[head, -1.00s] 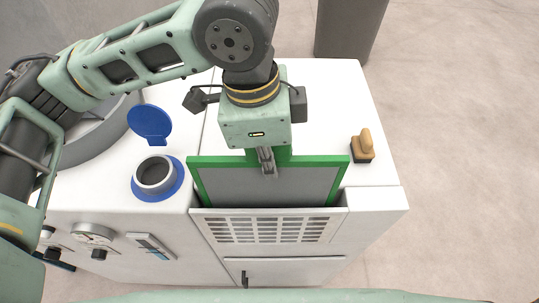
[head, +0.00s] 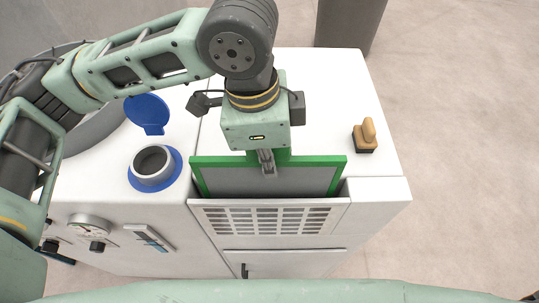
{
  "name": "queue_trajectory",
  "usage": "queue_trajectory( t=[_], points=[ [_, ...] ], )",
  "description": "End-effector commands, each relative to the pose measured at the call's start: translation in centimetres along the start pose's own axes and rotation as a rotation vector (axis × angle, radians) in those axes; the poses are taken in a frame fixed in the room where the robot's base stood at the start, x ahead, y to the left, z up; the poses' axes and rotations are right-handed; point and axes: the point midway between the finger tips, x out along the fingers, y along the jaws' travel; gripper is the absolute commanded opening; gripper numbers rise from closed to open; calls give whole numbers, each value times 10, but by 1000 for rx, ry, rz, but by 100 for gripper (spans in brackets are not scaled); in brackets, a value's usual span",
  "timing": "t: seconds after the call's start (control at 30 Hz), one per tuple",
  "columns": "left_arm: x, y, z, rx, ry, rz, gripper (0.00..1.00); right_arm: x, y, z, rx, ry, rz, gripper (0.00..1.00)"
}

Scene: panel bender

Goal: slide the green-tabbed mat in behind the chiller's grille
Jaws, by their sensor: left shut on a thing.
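The mat (head: 215,181) is a grey panel with a green frame and a green tab at its top edge. It stands in the slot behind the chiller's grille (head: 268,221), its lower part hidden inside. My left gripper (head: 267,168) is shut on the mat at the tab, above the middle of its top edge. The chiller (head: 385,220) is a white cabinet with the slatted grille at its upper front. My right gripper does not show.
A wooden-handled brush (head: 365,136) lies on the cabinet top at the right. Gauges and knobs (head: 90,225) sit on the front left. A grey bin or post (head: 348,22) stands behind.

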Motion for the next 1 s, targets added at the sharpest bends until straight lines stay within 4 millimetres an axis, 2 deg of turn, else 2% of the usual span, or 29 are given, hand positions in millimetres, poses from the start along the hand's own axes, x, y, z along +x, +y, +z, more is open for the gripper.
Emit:
queue_trajectory(
  t=[1.0],
  points=[
    [36, 0, 4, 0, 0, 0, 0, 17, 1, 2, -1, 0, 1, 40]
  ],
)
